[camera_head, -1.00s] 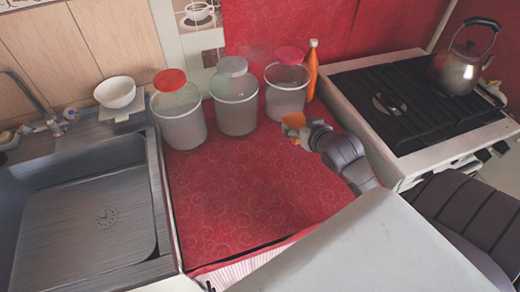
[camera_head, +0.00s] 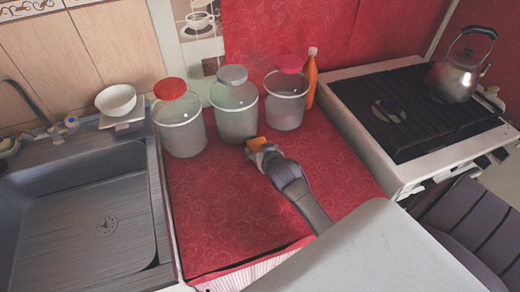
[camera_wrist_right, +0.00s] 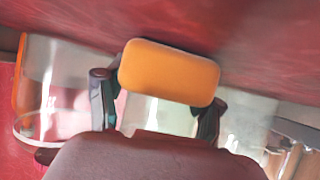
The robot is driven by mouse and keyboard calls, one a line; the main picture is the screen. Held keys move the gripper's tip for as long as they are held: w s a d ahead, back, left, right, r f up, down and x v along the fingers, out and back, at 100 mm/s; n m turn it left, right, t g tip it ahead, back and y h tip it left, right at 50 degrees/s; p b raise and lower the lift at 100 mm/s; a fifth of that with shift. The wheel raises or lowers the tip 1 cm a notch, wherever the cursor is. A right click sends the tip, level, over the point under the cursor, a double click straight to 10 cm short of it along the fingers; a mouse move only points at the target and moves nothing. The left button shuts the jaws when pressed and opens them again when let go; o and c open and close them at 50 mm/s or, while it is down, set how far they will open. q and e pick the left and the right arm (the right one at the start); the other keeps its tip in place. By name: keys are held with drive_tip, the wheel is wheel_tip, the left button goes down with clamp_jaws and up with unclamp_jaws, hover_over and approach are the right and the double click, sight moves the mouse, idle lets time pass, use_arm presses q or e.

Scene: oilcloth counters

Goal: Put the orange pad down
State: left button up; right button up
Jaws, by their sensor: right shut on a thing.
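The orange pad (camera_head: 257,143) is a small block with rounded corners. My right gripper (camera_head: 262,151) is shut on it, over the red counter in front of the middle and right jars. In the right wrist view the pad (camera_wrist_right: 170,72) sits between the two dark fingers of my right gripper (camera_wrist_right: 158,100). I cannot tell whether the pad touches the counter. My left gripper is not in view.
Three jars with red (camera_head: 169,88), grey (camera_head: 232,75) and pink (camera_head: 290,64) lids stand at the back, near an orange bottle (camera_head: 311,80). The red counter (camera_head: 215,210) is bare at front left. A sink (camera_head: 100,215) lies left, a stove (camera_head: 405,115) right.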

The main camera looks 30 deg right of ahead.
drive_tip(key=shift+f, duration=0.2)
drive_tip(key=o, duration=0.9)
drive_tip(key=shift+o, duration=0.2)
